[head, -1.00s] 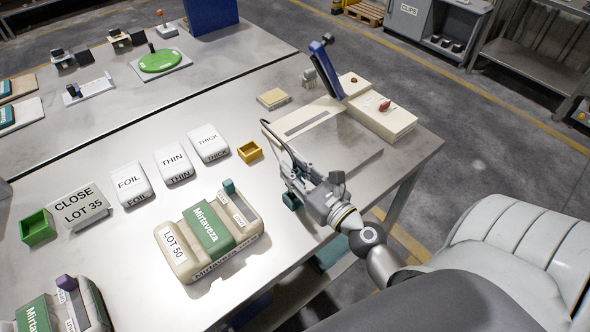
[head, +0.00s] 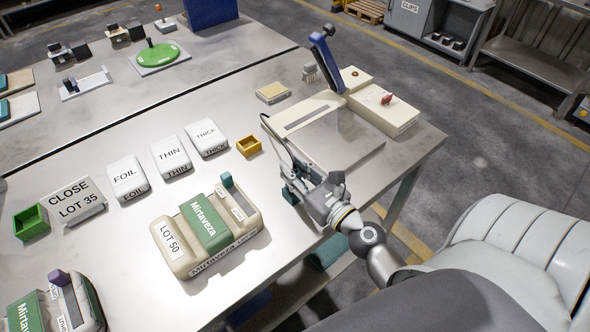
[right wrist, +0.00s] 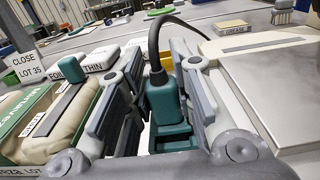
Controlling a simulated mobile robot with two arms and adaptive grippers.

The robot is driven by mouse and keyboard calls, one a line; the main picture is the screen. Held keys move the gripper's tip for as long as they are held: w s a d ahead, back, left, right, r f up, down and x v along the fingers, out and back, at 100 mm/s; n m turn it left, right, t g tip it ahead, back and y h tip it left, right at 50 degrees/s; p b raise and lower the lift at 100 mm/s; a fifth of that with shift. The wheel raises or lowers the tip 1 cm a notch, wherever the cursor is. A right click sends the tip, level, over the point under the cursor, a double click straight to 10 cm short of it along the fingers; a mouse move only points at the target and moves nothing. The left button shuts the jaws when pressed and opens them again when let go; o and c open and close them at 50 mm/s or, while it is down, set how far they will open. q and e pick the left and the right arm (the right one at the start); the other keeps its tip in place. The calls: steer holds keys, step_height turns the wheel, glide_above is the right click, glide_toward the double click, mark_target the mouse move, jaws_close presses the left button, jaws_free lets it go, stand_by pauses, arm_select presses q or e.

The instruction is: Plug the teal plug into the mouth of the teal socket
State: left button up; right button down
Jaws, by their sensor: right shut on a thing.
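The teal plug (right wrist: 164,104), with a black cable rising from its top, stands upright between the fingers of my right gripper (right wrist: 158,112) in the right wrist view. The gripper is shut on it. The teal socket (right wrist: 178,142) is a block directly below the plug's lower end in that view. I cannot tell how far, if at all, the plug sits inside its mouth. In the head view my right gripper (head: 302,186) is at the table's near edge, left of the metal plate, with a bit of teal (head: 289,195) beneath it. My left gripper is not in view.
A cream sealing machine (head: 385,112) with a raised blue lever (head: 326,62) and metal plate (head: 340,140) stands right of the gripper. The Mirtaveza sack (head: 190,258) lies to its left. A yellow box (head: 249,146) and white blocks (head: 172,157) stand behind, with bare table between.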

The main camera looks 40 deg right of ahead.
steer(key=shift+f+b, duration=0.45)
steer(key=shift+f, duration=0.1)
steer(key=c, duration=1.2)
jaws_free()
steer(key=shift+o, duration=0.2)
steer(key=shift+s, duration=0.1)
steer(key=s, duration=0.8)
steer(key=s+d, duration=0.1)
steer(key=s, duration=0.3)
